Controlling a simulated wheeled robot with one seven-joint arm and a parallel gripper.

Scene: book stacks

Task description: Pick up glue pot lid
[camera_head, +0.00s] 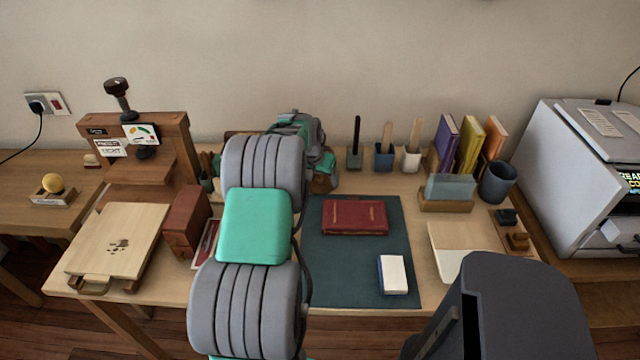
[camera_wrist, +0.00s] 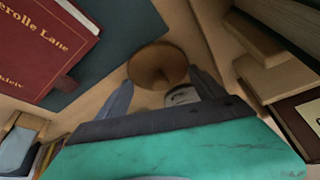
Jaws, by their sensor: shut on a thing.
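The glue pot lid (camera_wrist: 158,62) appears to be the round brown disc between my fingertips in the wrist view. My gripper (camera_wrist: 160,80) is shut on it, one finger at each side of the disc. A small pale grey object (camera_wrist: 182,96) shows behind the disc near the right finger; I cannot tell what it is. In the head view a brown pot-like shape (camera_head: 325,182) shows beside the end of my arm, at the back of the table. My arm hides most of the grip there, so the gap between lid and pot is unclear.
A dark green mat (camera_head: 335,270) carries a red book (camera_head: 355,217) and a small white-topped block (camera_head: 393,275). Brush holders (camera_head: 384,157) and upright books (camera_head: 468,145) stand to the right. A wooden press (camera_head: 150,150) and brown box (camera_head: 187,220) stand left.

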